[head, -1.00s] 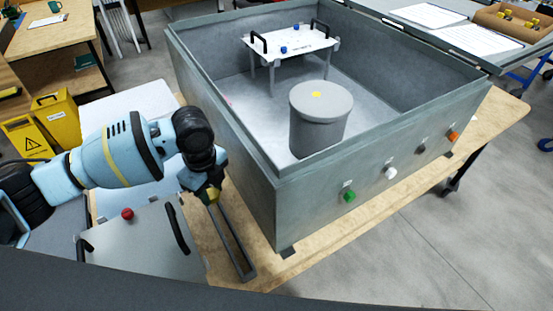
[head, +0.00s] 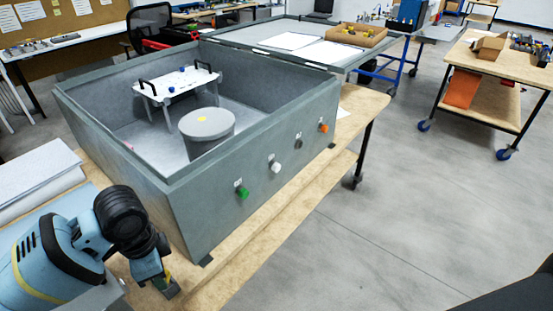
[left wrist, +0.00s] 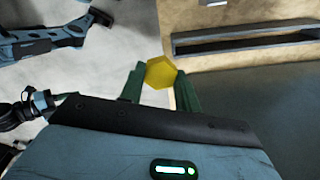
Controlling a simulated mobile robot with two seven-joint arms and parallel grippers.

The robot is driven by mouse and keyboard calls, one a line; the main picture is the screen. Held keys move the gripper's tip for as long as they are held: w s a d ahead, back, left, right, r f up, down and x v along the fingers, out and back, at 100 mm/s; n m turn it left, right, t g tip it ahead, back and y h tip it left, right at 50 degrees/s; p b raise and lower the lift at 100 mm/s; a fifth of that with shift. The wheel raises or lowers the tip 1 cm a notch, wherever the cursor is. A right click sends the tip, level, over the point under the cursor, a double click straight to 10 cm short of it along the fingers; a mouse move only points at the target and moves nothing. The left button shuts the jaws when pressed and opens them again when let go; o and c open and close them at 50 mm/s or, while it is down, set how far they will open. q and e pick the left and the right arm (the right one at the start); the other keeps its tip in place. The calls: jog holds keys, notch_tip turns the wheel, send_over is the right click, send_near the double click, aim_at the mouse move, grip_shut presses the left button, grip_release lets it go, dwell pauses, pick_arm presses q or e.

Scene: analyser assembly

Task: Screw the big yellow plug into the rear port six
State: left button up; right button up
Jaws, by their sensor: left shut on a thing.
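The big yellow plug (left wrist: 160,73) has a hexagonal head and sits between the green fingers of my left gripper (left wrist: 161,88), which is shut on it. In the head view my left gripper (head: 168,284) hangs at the lower left, beside the near corner of the large grey analyser housing (head: 205,205). Only a trace of yellow shows there. The housing is open on top. Its rear ports are not visible, so port six cannot be made out. In the left wrist view a blue and black arm, seemingly my right one, shows at the upper left; its finger state is unclear.
The housing stands on a wooden table (head: 290,225) and holds a grey lidded cylinder (head: 207,124) and a white handled plate (head: 180,83). Coloured buttons line one outer wall. A dark slotted frame (left wrist: 245,40) lies on the wood near my left gripper. Open floor lies to the right.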

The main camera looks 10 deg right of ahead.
pick_arm(q)
jog(key=s+a+f+n, duration=0.5)
jog(key=f+n, duration=0.3)
jog(key=n, duration=0.6)
jog(key=shift+s+a+f+n, duration=0.2)
jog(key=shift+s+a+n, duration=0.05)
jog(key=shift+a+n, duration=0.2)
jog(key=shift+a, duration=0.15)
